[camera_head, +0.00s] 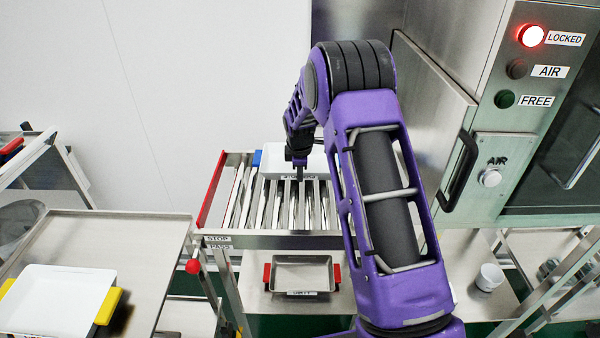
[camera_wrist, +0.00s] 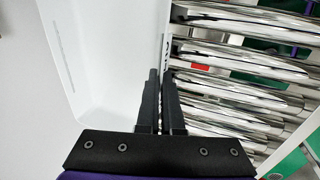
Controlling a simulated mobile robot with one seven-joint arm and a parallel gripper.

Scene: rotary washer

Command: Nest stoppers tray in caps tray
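A white tray with a blue handle (camera_head: 284,158) sits at the back of the roller conveyor, partly hidden by my arm. It fills the upper left of the wrist view (camera_wrist: 110,60). My gripper (camera_head: 299,160) is at its labelled front wall. In the wrist view my gripper (camera_wrist: 161,82) has one finger on each side of that wall, close together and shut on it. A white tray with yellow handles (camera_head: 58,297) lies on the left cart. A steel tray with red handles (camera_head: 302,275) stands on the lower shelf. I cannot read which tray is stoppers or caps.
The roller conveyor (camera_head: 274,242) has a red side rail (camera_head: 211,190) and bare rollers in front of the tray. The steel washer (camera_head: 510,165) with a red lit LOCKED lamp (camera_head: 531,35) stands at right. A small white jar (camera_head: 489,278) is on the right shelf.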

